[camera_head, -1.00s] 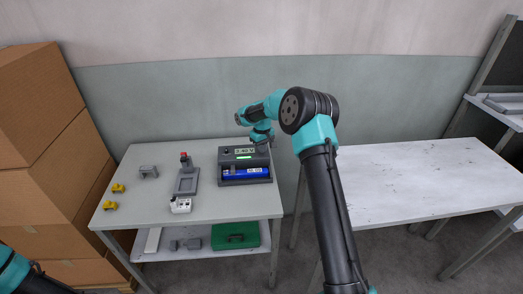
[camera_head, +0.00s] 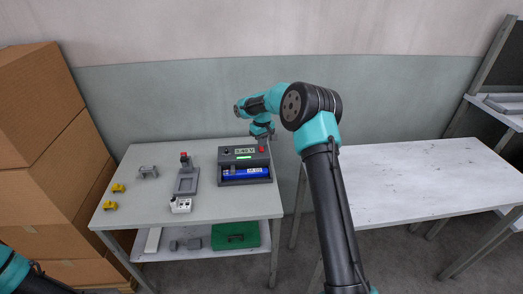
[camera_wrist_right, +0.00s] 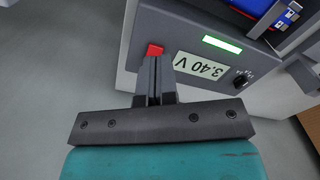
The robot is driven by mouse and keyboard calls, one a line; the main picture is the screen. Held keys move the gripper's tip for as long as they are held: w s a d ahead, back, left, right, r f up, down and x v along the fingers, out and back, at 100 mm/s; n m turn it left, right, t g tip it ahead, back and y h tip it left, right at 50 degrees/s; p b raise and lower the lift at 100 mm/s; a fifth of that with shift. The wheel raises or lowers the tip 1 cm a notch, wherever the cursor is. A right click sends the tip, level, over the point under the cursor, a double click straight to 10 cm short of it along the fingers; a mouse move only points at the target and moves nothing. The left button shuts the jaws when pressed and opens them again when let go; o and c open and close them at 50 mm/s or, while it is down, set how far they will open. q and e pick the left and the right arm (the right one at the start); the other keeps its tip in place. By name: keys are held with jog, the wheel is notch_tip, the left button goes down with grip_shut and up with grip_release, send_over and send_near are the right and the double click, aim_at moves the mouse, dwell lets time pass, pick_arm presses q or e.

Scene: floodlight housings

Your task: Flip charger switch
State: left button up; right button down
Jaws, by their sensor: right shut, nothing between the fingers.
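The charger (camera_head: 228,158) is a dark box at the back right of the left table, with a blue cell (camera_head: 246,173) in its front bay. Its display (camera_wrist_right: 201,68) reads 3.40 V and a green bar (camera_wrist_right: 221,44) is lit. The red switch (camera_wrist_right: 153,50) shows just past my right gripper's fingertips in the right wrist view; it also shows in the head view (camera_head: 262,150). My right gripper (camera_wrist_right: 156,63) is shut and empty, just above the switch; I cannot tell if it touches. A black knob (camera_wrist_right: 241,79) sits beside the display. My left gripper is out of view.
A grey fixture (camera_head: 187,184) with a red knob and a white socket block (camera_head: 181,205) stand left of the charger. Two yellow parts (camera_head: 110,205) and a grey part (camera_head: 148,171) lie farther left. A green case (camera_head: 235,236) is on the lower shelf.

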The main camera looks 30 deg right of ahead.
jog(key=shift+r, duration=1.45)
jog(key=shift+a, duration=0.1)
